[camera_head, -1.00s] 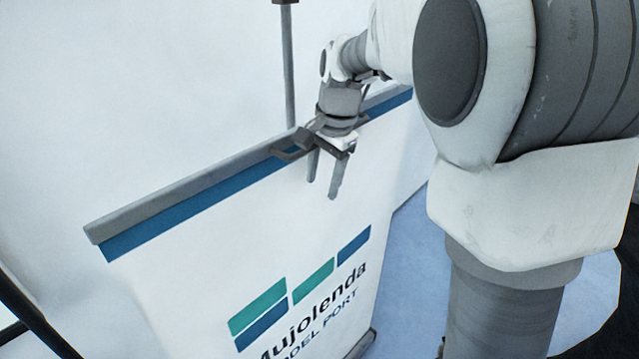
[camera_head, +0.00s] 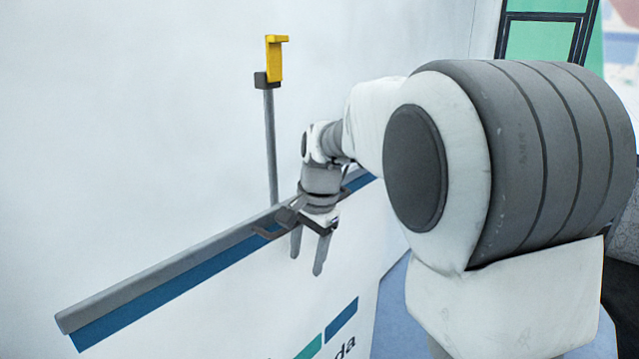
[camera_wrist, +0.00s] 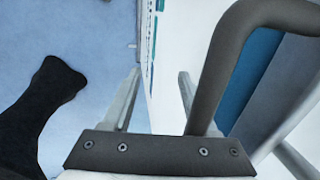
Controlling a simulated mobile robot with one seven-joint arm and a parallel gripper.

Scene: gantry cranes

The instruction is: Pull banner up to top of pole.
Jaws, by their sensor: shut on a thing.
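The banner (camera_head: 345,285) is white with a blue top band, green and blue blocks and partly visible lettering. A grey bar (camera_head: 165,270) runs along its top edge. A thin grey pole (camera_head: 271,150) rises behind the bar to a dark block with a yellow hook-shaped piece (camera_head: 274,60) at its top. The bar is well below that top. My gripper (camera_head: 308,252) is at the dark handle (camera_head: 268,234) on the bar, shut on it, fingers pointing down. In the wrist view the handle (camera_wrist: 238,50) curves beside the right finger; the exact contact is hidden.
A plain pale wall stands behind the banner. A green panel in a dark frame (camera_head: 540,40) is at the upper right. Blue floor (camera_head: 392,315) shows right of the banner. My arm covers much of the right side. The space above the bar, left of the pole, looks clear.

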